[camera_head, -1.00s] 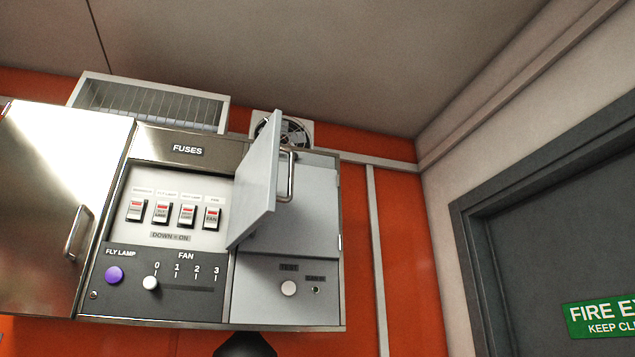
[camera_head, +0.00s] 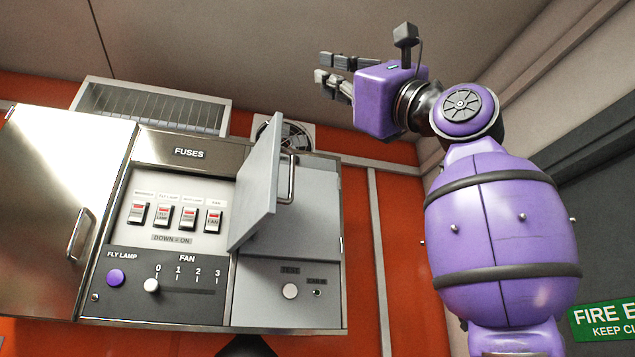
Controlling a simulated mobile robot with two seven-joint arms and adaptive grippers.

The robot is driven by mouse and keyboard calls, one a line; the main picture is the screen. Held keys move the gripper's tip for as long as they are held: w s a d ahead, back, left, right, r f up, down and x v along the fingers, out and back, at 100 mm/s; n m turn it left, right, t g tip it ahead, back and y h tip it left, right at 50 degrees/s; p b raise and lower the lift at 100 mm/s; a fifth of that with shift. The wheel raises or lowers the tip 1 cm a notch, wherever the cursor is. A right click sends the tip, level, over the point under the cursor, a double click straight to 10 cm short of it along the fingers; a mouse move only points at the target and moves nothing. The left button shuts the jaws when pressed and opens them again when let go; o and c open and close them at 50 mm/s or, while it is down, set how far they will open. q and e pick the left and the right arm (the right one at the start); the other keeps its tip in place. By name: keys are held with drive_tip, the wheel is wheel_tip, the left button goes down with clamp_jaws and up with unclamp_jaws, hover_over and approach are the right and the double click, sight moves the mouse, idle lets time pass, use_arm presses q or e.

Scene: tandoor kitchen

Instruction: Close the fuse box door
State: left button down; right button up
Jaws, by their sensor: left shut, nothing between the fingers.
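The fuse box (camera_head: 189,142), marked FUSES, hangs on the wall at the left. Its grey door (camera_head: 258,190) stands open, sticking out toward me between the switches and the plain grey panel at right. A metal door handle (camera_head: 290,179) is on the side of the door that faces right. The row of fuse switches (camera_head: 177,215) is uncovered. My left gripper (camera_head: 334,70) is raised near the ceiling, above and to the right of the door. It is shut, empty and apart from the door, its fingers pointing left. My right gripper is not in view.
A steel cabinet door with a handle (camera_head: 79,234) is left of the switches. A vent (camera_head: 150,107) and a round fan (camera_head: 290,134) are above the box. The fan knob (camera_head: 151,285) is below. A grey door with a green fire exit sign (camera_head: 604,319) is at right.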

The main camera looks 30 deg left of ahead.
use_arm(q)
drive_tip(key=w+a+f+t+h, duration=0.2)
drive_tip(key=w+f+t+h, duration=0.8)
drive_tip(key=w+t+h, duration=0.15)
drive_tip(key=w+a+p, duration=0.1)
drive_tip(key=a+p, duration=0.1)
drive_tip(key=a, duration=0.6)
drive_tip(key=shift+w+a+h, duration=0.2)
drive_tip(key=shift+a+h, duration=0.2)
drive_tip(key=shift+h, duration=0.05)
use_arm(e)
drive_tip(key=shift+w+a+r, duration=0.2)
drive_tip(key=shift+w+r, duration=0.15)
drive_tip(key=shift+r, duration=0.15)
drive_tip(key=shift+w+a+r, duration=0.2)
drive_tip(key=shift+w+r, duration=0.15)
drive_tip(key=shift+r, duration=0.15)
use_arm(q)
drive_tip(key=shift+w, duration=0.15)
drive_tip(key=shift+s, duration=0.2)
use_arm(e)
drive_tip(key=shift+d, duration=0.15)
